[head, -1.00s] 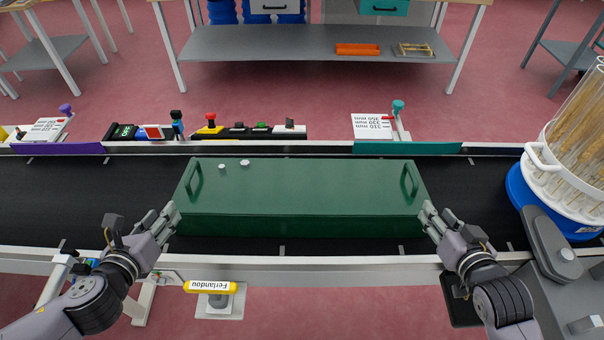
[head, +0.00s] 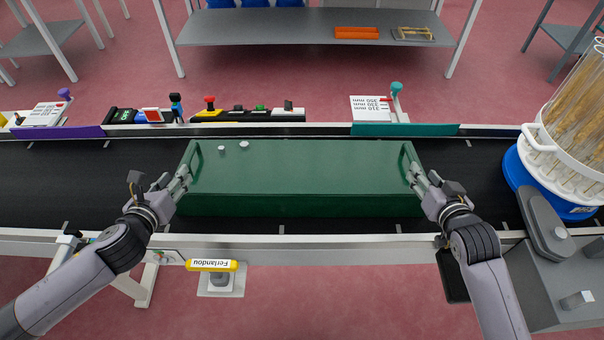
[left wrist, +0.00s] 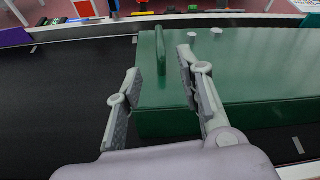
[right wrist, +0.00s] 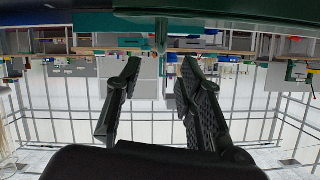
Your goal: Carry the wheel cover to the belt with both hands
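The wheel cover is a long dark green box (head: 300,172) lying flat on the black belt. It has a handle at each end and two small white knobs on top. My left gripper (head: 181,178) is open at the left handle (head: 194,155); in the left wrist view that handle (left wrist: 160,52) stands just ahead of the parted fingers. My right gripper (head: 421,177) is open at the right handle (head: 407,152); in the right wrist view the handle (right wrist: 161,45) lies between and slightly beyond the fingertips. Neither gripper is visibly closed on a handle.
The belt (head: 80,185) is bare left of the cover. A blue-based holder (head: 560,175) with wheat ears in clear tubes stands at the right. A button panel (head: 245,112) and height signs line the far rail. A yellow Ferlandou label (head: 211,265) sits at the near side.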

